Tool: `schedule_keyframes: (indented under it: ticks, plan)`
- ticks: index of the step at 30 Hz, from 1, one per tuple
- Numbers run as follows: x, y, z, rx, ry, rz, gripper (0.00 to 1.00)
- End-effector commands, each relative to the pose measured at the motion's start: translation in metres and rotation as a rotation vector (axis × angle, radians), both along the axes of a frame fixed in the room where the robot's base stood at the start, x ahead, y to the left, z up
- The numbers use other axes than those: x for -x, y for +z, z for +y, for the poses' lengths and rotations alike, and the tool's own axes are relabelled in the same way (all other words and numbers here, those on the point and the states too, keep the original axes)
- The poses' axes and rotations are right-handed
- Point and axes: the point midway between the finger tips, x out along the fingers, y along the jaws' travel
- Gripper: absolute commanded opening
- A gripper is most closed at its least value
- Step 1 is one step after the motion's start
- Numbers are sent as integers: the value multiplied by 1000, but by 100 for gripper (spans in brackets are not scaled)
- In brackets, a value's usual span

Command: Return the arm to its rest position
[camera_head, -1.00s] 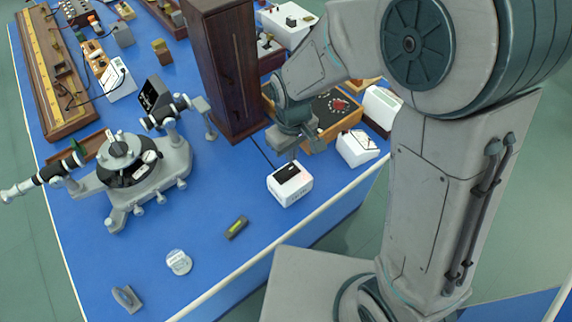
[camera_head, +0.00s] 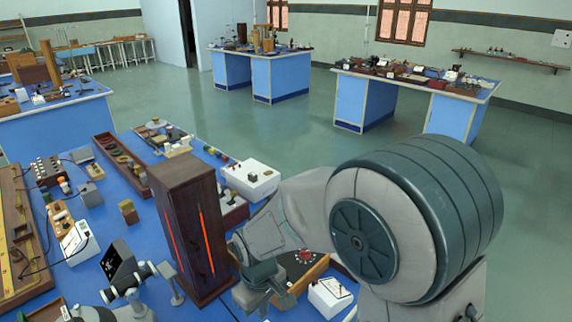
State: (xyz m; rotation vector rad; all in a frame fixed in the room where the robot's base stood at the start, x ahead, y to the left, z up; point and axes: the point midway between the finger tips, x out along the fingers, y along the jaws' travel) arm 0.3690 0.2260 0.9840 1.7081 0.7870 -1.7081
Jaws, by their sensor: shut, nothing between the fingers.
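My arm stands at the right of the head view, bent at the elbow, with its forearm reaching left and down over the blue bench (camera_head: 125,205). My gripper (camera_head: 286,302) points down at the front of the bench, just right of the tall dark wooden cabinet (camera_head: 185,220). It looks shut and empty, and its tips are small in the picture. I cannot tell its exact gap to the cabinet or to the wooden box with a red dial (camera_head: 305,258) behind it.
A white box (camera_head: 330,296) stands right of my gripper, and a white switch box (camera_head: 250,178) is behind the cabinet. The spectrometer (camera_head: 128,290) is cut off at bottom left. Other benches (camera_head: 262,72) stand farther back, with open green floor (camera_head: 290,130) between.

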Motion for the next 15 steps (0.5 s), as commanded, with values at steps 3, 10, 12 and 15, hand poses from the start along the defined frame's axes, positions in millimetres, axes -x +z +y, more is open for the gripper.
schedule_keyframes:
  ticks: [3, 10, 12, 15]
  plan:
    - [-3, 13, -14, -10, -45, -15, 0]
    - [-5, 61, -72, -46, -235, -77, 0]
    - [-2, 75, -91, -57, -299, -98, 0]
    - [5, 93, -118, -71, -389, -129, 0]
